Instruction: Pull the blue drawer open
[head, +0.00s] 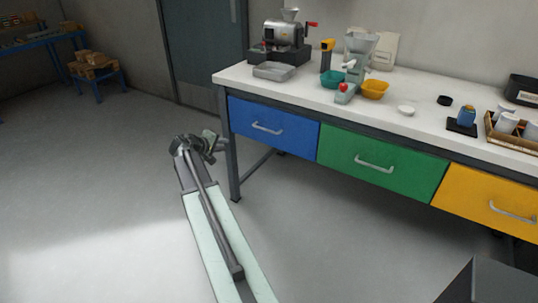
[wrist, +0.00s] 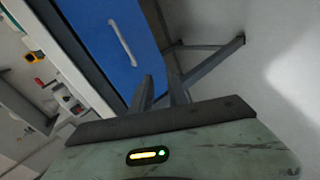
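The blue drawer (head: 272,128) is the left one of the drawers under the bench top, and its front lies flush with the green one. Its pale bar handle (head: 267,129) runs across the middle of the front. In the wrist view the blue front (wrist: 110,40) fills the upper middle, with the handle (wrist: 122,42) slanting across it. My gripper (head: 214,140) is left of the drawer, beside the bench's left front leg, apart from the handle. In the wrist view its two fingers (wrist: 163,82) stand apart with nothing between them, below and right of the handle.
A green drawer (head: 375,161) and a yellow drawer (head: 490,203) follow to the right. The bench leg (head: 230,150) stands close to my gripper. A grinder, bowls and cups are on the white bench top (head: 425,118). The floor (head: 90,180) to the left is clear.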

